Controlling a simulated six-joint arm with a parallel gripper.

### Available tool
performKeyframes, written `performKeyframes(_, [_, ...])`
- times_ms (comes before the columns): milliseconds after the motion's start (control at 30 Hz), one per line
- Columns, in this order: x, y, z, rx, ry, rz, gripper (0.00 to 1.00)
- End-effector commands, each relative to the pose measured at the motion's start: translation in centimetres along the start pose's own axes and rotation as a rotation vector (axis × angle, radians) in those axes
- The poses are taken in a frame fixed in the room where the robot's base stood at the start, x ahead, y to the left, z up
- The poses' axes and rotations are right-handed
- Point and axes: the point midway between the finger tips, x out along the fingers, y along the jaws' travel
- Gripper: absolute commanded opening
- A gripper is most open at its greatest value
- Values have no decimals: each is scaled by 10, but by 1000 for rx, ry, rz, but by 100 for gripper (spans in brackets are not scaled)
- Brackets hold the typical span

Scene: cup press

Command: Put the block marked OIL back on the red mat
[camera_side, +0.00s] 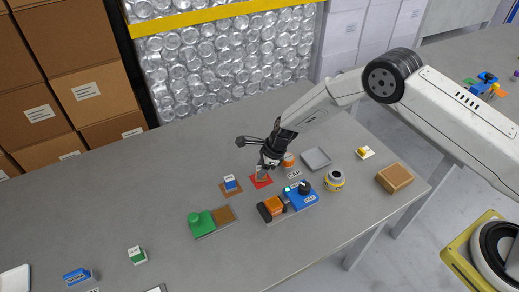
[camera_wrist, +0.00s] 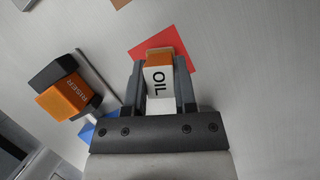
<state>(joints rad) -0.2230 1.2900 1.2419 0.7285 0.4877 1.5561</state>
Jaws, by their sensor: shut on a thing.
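The block marked OIL (camera_wrist: 158,76), white with an orange top, is between the fingers of my gripper (camera_wrist: 160,88) in the wrist view. My gripper is shut on it. The red mat (camera_wrist: 181,52) lies behind and partly under the block in that view; I cannot tell whether the block touches it. In the side view my gripper (camera_side: 266,171) points down over the red mat (camera_side: 261,181). The block is mostly hidden there by the fingers.
A grey tray (camera_side: 316,158) lies to the right.

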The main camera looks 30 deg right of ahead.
Motion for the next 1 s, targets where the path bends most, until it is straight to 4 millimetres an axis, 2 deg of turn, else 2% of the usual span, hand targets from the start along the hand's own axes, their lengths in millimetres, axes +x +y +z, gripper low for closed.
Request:
performKeyframes(500, [6,0,-2,1,-1,-1,0])
performKeyframes(533, [6,0,-2,1,-1,-2,44])
performKeyframes(600, [6,0,-2,1,-1,-1,66])
performKeyframes(633, [6,0,-2,1,-1,-1,70])
performKeyframes(1000, [5,0,-2,0,-1,-2,70])
